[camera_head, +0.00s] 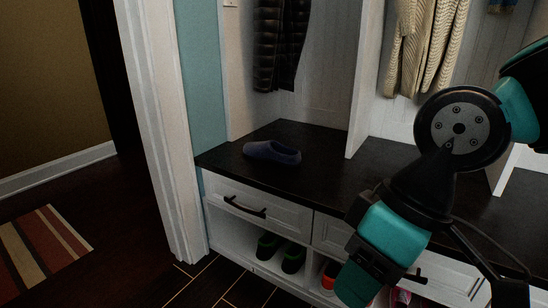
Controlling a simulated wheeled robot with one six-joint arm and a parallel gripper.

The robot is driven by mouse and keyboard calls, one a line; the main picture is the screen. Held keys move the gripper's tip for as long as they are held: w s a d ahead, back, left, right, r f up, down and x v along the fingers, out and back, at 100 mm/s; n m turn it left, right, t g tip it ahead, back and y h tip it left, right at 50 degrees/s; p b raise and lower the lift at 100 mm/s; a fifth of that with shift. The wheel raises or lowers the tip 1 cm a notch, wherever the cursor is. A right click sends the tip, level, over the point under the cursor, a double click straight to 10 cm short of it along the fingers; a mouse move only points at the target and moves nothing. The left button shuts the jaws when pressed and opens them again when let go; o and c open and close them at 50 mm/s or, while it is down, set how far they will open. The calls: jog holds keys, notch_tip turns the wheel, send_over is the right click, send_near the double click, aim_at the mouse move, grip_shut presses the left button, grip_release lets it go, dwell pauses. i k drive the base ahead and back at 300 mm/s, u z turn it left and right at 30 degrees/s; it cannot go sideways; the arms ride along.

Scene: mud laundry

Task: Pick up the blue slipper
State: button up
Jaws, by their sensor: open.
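The blue slipper (272,152) lies on the dark bench top (320,163), near its left end. It is dark blue, with its opening facing up, and nothing touches it. My gripper (358,285) is at the lower end of my teal and black arm, in front of the bench drawers. It is to the right of the slipper, nearer the camera and lower in the picture. It is apart from the slipper and its fingers are hard to make out.
Drawers with black handles (245,206) are under the bench top. Dark shoes with green linings (281,250) and a red shoe (329,276) sit in the cubbies below. A white divider (365,80) rises right of the slipper. A dark jacket (280,45) hangs above it. A striped rug (42,252) lies left.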

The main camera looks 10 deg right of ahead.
aim_at(272, 151)
jog(key=u, duration=0.65)
jog(key=i, duration=0.9)
jog(key=z, duration=0.65)
jog(key=i, duration=0.4)
jog(key=z, duration=0.25)
